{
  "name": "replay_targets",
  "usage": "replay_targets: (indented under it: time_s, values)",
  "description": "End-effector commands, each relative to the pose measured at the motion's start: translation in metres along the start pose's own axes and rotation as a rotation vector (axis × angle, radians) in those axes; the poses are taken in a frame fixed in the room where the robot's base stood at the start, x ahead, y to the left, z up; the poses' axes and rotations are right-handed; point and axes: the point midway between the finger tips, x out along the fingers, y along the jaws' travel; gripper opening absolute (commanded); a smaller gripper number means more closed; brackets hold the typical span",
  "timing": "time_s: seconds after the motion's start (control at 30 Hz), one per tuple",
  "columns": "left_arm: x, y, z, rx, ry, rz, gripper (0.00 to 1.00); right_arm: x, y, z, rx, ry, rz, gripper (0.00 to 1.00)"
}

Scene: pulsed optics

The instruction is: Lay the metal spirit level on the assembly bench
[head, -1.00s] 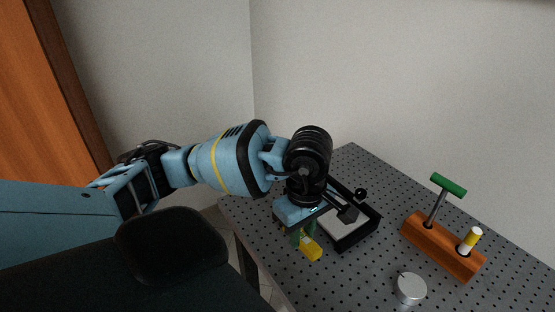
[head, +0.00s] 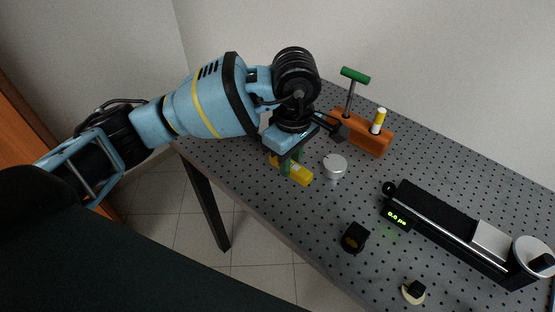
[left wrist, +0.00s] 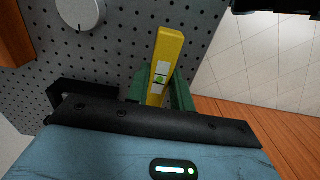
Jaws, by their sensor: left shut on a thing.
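The yellow spirit level (head: 300,174) with pale vial windows is held between the green fingers of my left gripper (head: 288,162). In the left wrist view the level (left wrist: 170,50) sticks out from between the green fingers (left wrist: 160,88), which are shut on it. Its near end is hidden between the fingers. It is over the grey perforated assembly bench (head: 265,190), near the edge; I cannot tell whether it touches the surface. My right gripper is not in view.
A silver round knob (head: 335,166) lies close right of the level. Behind it stands a wooden block (head: 362,136) with a green-handled tool. A long black instrument (head: 450,230), a small black device (head: 355,237) and a small cream piece (head: 413,292) lie right. Clear bench lies between.

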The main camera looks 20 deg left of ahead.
Motion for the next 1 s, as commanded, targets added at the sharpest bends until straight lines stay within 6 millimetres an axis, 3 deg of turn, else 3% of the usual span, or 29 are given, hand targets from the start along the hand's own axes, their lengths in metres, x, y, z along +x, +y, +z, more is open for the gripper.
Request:
replay_targets:
  time_s: [0.33,0.73,1.0]
  values:
    - [0.005,0.001,0.001,0.001,0.000,-0.001,0.00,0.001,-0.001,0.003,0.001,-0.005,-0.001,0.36]
    - [0.036,0.000,0.001,0.001,-0.001,-0.003,0.00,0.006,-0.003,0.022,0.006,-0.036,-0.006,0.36]
    - [0.042,0.001,0.001,0.001,0.000,0.001,0.00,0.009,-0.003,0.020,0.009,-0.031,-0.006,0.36]
